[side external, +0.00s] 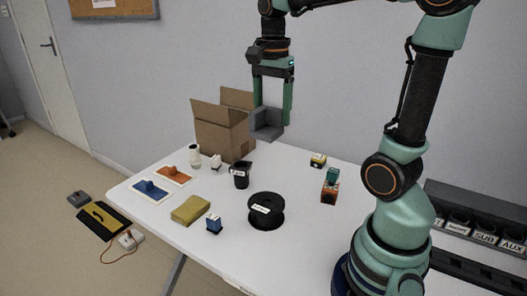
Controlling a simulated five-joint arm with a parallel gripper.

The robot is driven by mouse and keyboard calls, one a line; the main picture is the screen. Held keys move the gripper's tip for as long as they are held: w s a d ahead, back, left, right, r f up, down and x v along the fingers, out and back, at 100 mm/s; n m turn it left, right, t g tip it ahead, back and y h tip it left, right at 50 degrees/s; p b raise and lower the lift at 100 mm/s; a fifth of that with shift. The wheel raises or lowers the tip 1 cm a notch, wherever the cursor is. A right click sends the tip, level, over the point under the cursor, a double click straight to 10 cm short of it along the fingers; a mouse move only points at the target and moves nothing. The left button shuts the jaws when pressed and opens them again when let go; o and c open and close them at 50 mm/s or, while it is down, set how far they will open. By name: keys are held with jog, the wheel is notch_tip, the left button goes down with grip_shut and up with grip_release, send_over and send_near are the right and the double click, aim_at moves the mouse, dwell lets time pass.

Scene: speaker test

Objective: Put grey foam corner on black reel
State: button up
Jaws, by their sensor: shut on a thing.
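The grey foam corner (266,123) is an L-shaped grey piece held up in the air between the fingers of my gripper (272,108). My gripper points down and is shut on it, behind and above the black reel. The black reel (266,211) stands on the white table near its front middle, with a white label on its top and nothing else on it. The foam corner is clear of the reel and hides part of the right side of the cardboard box.
An open cardboard box (222,135) stands at the back of the table (300,258). A black cup (240,175), a yellow cloth (191,209) and a small blue item (214,223) are left of the reel. Small orange blocks (329,190) stand to its right.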

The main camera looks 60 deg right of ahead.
notch_tip(320, 180, down, 20)
jog(key=shift+r, duration=0.25)
jog(key=shift+f, duration=0.1)
jog(key=o, duration=1.2)
jog(key=shift+o, duration=0.2)
